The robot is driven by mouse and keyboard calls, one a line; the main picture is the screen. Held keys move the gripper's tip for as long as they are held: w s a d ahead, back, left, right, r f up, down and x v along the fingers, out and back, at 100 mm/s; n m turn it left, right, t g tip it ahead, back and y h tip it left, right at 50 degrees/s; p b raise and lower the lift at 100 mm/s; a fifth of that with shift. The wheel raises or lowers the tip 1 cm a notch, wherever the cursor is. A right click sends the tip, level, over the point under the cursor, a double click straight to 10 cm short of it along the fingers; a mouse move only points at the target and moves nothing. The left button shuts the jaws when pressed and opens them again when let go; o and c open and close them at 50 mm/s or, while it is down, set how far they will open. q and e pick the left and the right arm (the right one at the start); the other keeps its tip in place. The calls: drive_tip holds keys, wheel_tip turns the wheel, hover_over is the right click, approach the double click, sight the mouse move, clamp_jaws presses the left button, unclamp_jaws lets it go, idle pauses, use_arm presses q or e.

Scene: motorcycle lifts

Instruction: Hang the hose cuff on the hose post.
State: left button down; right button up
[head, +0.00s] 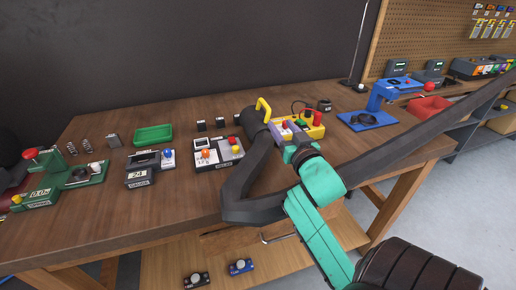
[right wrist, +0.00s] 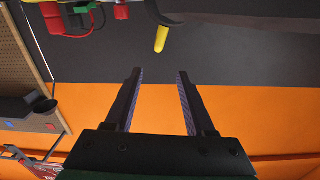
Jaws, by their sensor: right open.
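In the head view a dark hose cuff (head: 252,120) with a yellow handle (head: 264,106) shows above the workbench. A thick dark hose (head: 240,190) runs down from it, bends sharply and passes behind my right arm. My right gripper (head: 279,128) is open just right of the cuff. In the right wrist view the open jaws (right wrist: 158,80) are empty, and the yellow handle (right wrist: 161,40) lies ahead of their tips, not between them. A thin upright pole (head: 358,45) stands at the bench's back; I cannot tell whether it is the hose post. My left gripper is not in view.
The wooden bench (head: 120,220) carries a green press (head: 72,176), a green tray (head: 153,134), a yellow control box (head: 312,126) and a blue stand (head: 368,118). The bench's front left is bare.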

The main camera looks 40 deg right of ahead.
drive_tip(key=p, duration=0.2)
approach(265, 102)
drive_tip(key=x, duration=0.4)
drive_tip(key=shift+w+f, duration=0.1)
drive_tip(key=shift+w+d+p, duration=0.1)
drive_tip(key=shift+w+p, duration=0.25)
drive_tip(key=p+x, duration=0.1)
drive_tip(key=x, duration=0.3)
drive_tip(key=shift+f, duration=0.15)
drive_tip(key=shift+w+d+f, duration=0.2)
drive_tip(key=shift+w, duration=0.15)
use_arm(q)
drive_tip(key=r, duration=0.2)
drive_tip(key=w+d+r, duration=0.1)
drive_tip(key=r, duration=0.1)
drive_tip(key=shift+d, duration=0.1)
use_arm(e)
drive_tip(key=shift+s+a+r, duration=0.1)
drive_tip(key=shift+s, duration=0.05)
clamp_jaws()
